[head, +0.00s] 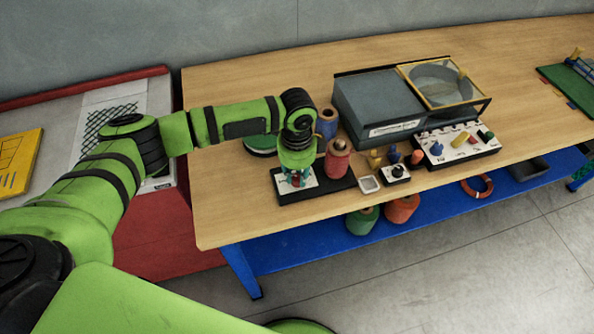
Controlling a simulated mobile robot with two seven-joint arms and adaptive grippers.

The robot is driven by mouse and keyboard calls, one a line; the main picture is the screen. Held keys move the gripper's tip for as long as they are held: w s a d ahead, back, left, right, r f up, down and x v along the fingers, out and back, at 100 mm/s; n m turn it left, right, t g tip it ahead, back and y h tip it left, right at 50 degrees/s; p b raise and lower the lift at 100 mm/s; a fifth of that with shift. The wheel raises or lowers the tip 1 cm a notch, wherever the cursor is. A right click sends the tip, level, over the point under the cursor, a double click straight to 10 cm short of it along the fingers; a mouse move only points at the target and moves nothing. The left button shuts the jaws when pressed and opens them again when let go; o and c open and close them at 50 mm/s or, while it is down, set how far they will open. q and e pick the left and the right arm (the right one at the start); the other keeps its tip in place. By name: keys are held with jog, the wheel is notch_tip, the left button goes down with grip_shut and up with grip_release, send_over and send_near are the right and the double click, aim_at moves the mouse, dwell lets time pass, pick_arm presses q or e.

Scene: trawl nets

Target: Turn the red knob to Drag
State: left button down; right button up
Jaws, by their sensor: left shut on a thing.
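My left gripper (297,181) reaches down onto a small white-faced panel (281,184) on a black base near the table's front edge. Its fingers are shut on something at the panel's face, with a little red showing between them. This looks like the red knob, but the fingers hide most of it. The panel's labels, including Drag, are too small and too covered to read, so I cannot tell where the knob points. My right gripper is not in view.
A red spool (337,160) stands on the black base close to the gripper's right, with a blue spool (326,124) behind. The table's front left is clear.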

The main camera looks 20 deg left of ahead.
aim_at(297, 177)
pick_arm(q)
jog(key=m+p, duration=0.1)
jog(key=m, duration=0.3)
jog(key=m+p, duration=0.1)
jog(key=m, duration=0.5)
dwell(0.5)
jog(key=c, duration=1)
grip_release()
jog(key=shift+c, duration=0.2)
notch_tip(297, 177, up, 12)
